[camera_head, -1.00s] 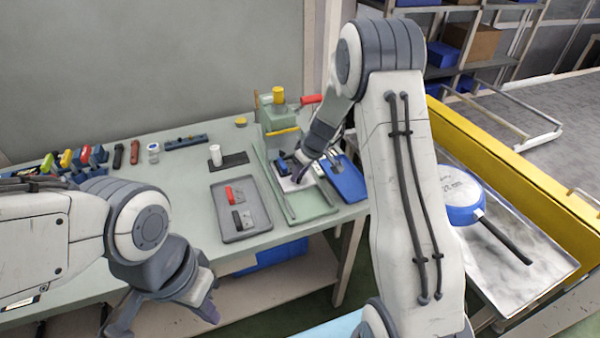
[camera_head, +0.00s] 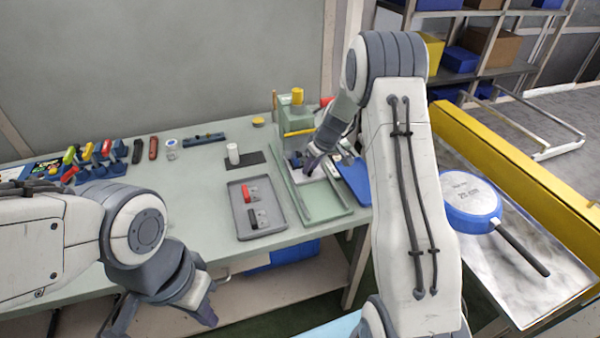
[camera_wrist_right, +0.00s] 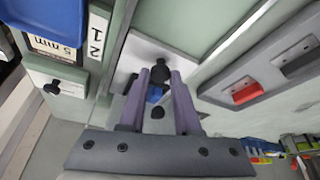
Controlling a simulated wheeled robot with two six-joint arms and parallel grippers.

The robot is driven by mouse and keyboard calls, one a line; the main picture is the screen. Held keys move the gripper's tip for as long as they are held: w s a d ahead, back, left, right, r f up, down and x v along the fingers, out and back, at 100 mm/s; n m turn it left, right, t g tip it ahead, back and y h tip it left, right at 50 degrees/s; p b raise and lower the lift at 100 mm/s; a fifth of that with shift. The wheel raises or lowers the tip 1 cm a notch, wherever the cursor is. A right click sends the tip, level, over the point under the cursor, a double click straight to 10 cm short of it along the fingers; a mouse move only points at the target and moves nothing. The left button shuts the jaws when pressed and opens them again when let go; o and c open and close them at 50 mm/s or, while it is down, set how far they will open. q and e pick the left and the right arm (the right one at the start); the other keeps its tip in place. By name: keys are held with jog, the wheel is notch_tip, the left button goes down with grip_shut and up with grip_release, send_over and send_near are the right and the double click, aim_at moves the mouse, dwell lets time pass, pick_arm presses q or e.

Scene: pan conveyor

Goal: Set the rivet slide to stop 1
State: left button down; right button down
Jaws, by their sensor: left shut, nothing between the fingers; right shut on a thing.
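The rivet slide is on the green bench fixture (camera_head: 333,211). In the right wrist view a pale plate (camera_wrist_right: 190,25) carries a dark knob (camera_wrist_right: 160,70), with a small blue part (camera_wrist_right: 155,95) near it. My right gripper (camera_head: 308,172) is down at the fixture. Its purple fingers (camera_wrist_right: 160,85) are shut on a small part here, apparently the slide's handle, mostly hidden between them. Number plates "1 2" (camera_wrist_right: 97,38) and "5 mm" (camera_wrist_right: 55,47) lie left of the fingers. The slide's exact stop cannot be read. My left gripper (camera_head: 163,314) is shut and empty, in front of the bench.
A grey tray (camera_head: 235,200) with a red and a black piece lies left of the fixture. A press with a yellow knob (camera_head: 298,96) stands behind it, a blue tray (camera_head: 355,184) right. A blue pan (camera_head: 470,200) lies on the conveyor at right. Several coloured tools line the bench's left.

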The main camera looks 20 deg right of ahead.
jog(key=shift+w+d+r, duration=0.1)
jog(key=shift+w, duration=0.2)
jog(key=c, duration=0.6)
grip_release()
jog(key=b+v, duration=0.1)
jog(key=v, duration=0.9)
jog(key=shift+r, duration=0.2)
